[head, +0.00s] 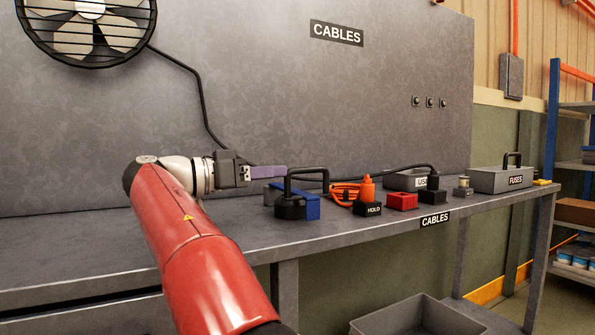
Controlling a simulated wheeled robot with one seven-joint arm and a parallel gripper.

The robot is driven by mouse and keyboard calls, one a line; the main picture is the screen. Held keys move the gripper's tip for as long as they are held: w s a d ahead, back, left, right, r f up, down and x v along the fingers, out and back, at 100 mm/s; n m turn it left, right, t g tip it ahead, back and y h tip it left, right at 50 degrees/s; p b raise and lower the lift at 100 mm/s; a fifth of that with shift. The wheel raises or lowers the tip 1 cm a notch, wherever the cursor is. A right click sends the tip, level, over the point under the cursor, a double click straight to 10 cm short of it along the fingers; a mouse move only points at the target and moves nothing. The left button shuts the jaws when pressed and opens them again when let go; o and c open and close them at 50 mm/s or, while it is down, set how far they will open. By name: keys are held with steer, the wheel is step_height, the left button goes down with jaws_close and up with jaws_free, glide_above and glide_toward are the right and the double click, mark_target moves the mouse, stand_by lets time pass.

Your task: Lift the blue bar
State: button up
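A blue block (307,206) sits on the grey workbench (210,236), close to a black round piece (290,208) at its front. A black arched handle (306,172) rises over the blue block. Whether this block is the blue bar is not certain from this view. My gripper (286,173) reaches in from the left, above the bench, with purple fingers pointing right toward the handle. The fingers are seen side-on, so their gap is hidden. I cannot tell whether they touch the handle or are in front of or behind it.
Right of the block lie an orange cable (345,192), a black HOLD block (368,209), a red block (402,201) and a black plug (432,191). A grey FUSES box (497,180) stands further right. A fan (88,30) hangs on the back panel. The bench's left part is clear.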

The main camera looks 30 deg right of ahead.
mark_target(293, 171)
steer(key=d, duration=0.7)
steer(key=shift+d, duration=0.35)
steer(key=shift+c, duration=0.4)
jaws_close()
